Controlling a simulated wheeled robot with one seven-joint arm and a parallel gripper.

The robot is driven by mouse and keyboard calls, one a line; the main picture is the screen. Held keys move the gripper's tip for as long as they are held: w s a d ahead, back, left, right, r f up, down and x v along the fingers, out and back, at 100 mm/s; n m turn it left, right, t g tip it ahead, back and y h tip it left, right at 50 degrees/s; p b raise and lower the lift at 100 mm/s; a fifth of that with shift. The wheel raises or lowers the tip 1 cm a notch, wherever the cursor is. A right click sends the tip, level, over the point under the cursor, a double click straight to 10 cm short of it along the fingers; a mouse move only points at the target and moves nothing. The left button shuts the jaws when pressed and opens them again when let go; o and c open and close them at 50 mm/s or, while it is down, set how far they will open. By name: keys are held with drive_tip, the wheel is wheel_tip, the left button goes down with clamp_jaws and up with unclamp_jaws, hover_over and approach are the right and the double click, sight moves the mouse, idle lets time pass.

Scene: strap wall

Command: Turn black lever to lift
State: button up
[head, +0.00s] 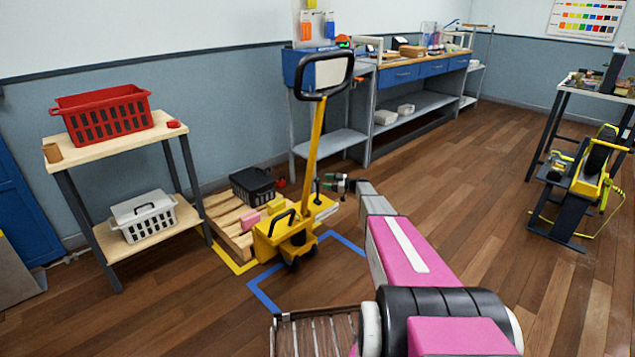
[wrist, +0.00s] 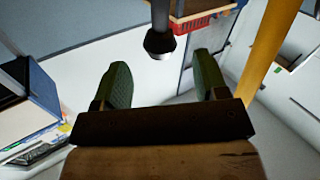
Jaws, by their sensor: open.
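The yellow pallet jack (head: 268,243) stands in front of a wooden pallet, its yellow mast (head: 316,130) rising to a black loop handle (head: 325,74). A thin black lever (head: 317,191) stands up beside the mast, just left of my gripper (head: 332,182). In the wrist view the lever's rounded black knob (wrist: 159,43) shows close up, with its rod leaving the top of the picture. My gripper (wrist: 160,62) is open, its green fingers on either side of the knob's line. The knob appears just beyond the fingertips, apart from both.
The wooden pallet (head: 228,232) carries a black crate (head: 252,186) and small blocks. A shelf with a red basket (head: 104,112) and a white basket (head: 143,216) stands left. A workbench (head: 403,75) lines the back wall.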

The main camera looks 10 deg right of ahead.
sight(318, 181)
drive_tip(key=shift+x, duration=2.65)
drive_tip(key=shift+c, duration=0.3)
clamp_jaws()
drive_tip(key=w+d+f+m+y, duration=0.1)
drive_tip(key=w+d+m, duration=0.1)
drive_tip(key=w+d, duration=0.2)
drive_tip(key=shift+d+f+m+t, duration=0.3)
drive_tip(key=shift+d+f+t, duration=0.1)
drive_tip(key=shift+d, duration=0.3)
drive_tip(key=shift+o, duration=0.3)
unclamp_jaws()
